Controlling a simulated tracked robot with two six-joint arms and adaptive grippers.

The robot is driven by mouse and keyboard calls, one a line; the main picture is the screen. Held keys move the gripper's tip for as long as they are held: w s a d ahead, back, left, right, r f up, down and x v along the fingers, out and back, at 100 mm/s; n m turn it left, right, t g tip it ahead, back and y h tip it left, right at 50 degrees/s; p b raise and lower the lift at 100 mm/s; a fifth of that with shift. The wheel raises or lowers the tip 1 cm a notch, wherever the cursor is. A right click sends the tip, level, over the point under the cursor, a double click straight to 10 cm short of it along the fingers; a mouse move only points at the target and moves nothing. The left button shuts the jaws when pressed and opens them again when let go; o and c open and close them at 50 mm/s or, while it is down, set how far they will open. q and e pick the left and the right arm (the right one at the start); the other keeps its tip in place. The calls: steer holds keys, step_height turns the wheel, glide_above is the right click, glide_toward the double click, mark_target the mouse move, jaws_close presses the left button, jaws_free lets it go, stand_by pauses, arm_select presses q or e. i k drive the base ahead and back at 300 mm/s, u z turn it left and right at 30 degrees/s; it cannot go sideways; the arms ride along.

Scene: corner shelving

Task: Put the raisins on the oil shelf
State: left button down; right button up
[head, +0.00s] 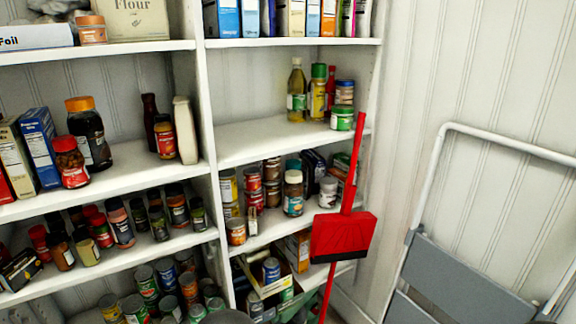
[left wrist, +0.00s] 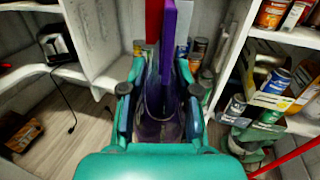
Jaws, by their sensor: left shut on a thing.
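In the left wrist view my left gripper (left wrist: 160,72) is shut on an upright purple package (left wrist: 168,40), seen nearly edge-on. It may be the raisins, but no label is readable. A red strip (left wrist: 154,20) shows beside it; I cannot tell whether it is part of the package. The oil shelf (head: 255,140) is in the head view, right of the upright divider. Oil bottles (head: 297,90) and several jars stand at its right end, and its left and front parts are bare.
A red dustpan (head: 342,235) with a long handle stands in front of the shelves' right end. A folded step ladder (head: 450,270) leans at the right. The shelf below (head: 270,230) is crowded with cans and jars. A box of cans (left wrist: 270,85) is right of the gripper.

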mark_target(258, 143)
steer(key=i, duration=0.85)
steer(key=u, duration=0.05)
